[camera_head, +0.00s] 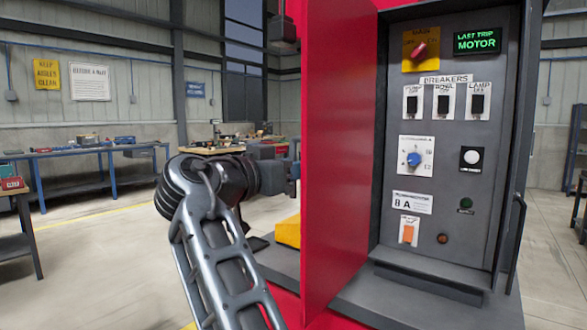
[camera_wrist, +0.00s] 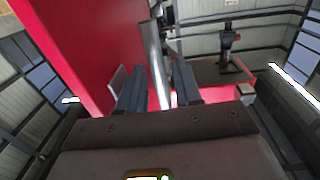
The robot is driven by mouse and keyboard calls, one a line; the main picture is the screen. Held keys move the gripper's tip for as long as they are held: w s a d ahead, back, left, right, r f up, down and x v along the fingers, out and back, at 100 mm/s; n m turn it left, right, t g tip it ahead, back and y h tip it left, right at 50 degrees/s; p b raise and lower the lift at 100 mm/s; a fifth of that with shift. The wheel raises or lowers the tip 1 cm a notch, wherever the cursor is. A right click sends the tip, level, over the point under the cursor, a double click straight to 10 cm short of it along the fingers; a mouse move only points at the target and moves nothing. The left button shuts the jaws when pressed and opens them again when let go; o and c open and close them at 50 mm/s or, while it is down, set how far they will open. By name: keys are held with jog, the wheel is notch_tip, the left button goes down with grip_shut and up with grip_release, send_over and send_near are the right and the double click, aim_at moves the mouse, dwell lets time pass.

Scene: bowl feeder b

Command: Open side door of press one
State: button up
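A tall red panel (camera_head: 338,150) stands at the left of the press's control cabinet; I cannot tell whether it is a door or a fixed wall. It also fills the upper left of the wrist view (camera_wrist: 85,50). My gripper (camera_head: 292,170) is at the left edge of this panel in the head view, its fingers mostly hidden. In the wrist view my gripper (camera_wrist: 160,75) has its two dark fingers apart, with a silver bar (camera_wrist: 153,60) running between them. A gap shows beside the right finger. Whether the bar is touched is unclear.
The cabinet's grey control panel (camera_head: 450,130) holds switches, a blue knob and a green-lit display. A dark vertical handle (camera_head: 516,240) is at its right. A grey ledge (camera_head: 430,295) juts out below. A blue workbench (camera_head: 90,152) stands far left, with open floor before it.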

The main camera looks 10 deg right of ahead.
jog(key=v, duration=0.7)
jog(key=shift+s+a, duration=0.2)
jog(key=shift+a, duration=0.05)
